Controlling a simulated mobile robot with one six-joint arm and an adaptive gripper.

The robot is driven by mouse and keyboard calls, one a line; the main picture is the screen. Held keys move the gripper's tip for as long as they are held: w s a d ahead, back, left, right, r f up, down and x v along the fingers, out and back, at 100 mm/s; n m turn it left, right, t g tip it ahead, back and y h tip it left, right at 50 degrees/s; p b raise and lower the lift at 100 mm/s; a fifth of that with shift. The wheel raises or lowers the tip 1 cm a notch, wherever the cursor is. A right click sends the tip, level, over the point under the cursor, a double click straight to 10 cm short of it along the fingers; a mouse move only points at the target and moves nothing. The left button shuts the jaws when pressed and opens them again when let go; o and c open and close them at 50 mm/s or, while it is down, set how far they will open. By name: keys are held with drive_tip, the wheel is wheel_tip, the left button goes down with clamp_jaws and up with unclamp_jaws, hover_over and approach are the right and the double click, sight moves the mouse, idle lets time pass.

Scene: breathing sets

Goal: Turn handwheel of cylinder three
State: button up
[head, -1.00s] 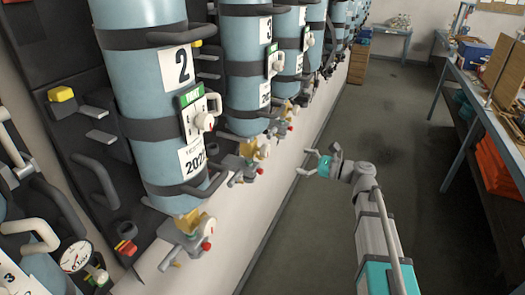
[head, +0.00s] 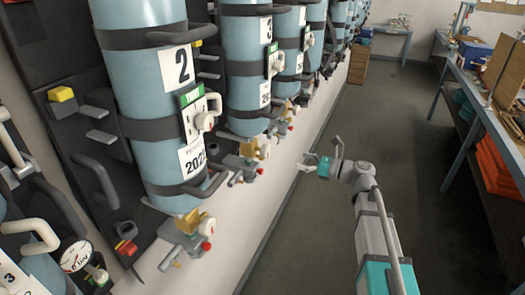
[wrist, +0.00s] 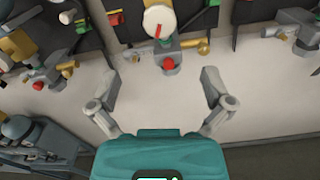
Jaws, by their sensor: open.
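Cylinder three (head: 246,75) is a light blue upright tank with a "3" label on the wall rack in the head view. A valve with a white round part (head: 264,147) and a red knob sits under it. My gripper (head: 320,152) is open and empty, to the right of that valve and apart from it. In the wrist view my gripper (wrist: 168,78) has its two fingers spread. Between and beyond them is a valve with a white disc (wrist: 159,20) and a red knob (wrist: 168,63). I cannot tell for sure which cylinder this valve belongs to.
Cylinder two (head: 145,100) stands nearer on the left, with its own valve (head: 190,238) sticking out below. More cylinders continue behind. The floor (head: 370,130) is clear between the rack and the workbench (head: 465,90) at right.

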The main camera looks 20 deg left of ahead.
sight(268, 152)
drive_tip(key=a, duration=0.9)
drive_tip(key=w+a, duration=0.1)
drive_tip(key=a, duration=0.3)
drive_tip(key=shift+a, duration=0.25)
drive_tip(key=c, duration=1.1)
drive_tip(key=shift+n, duration=2.3)
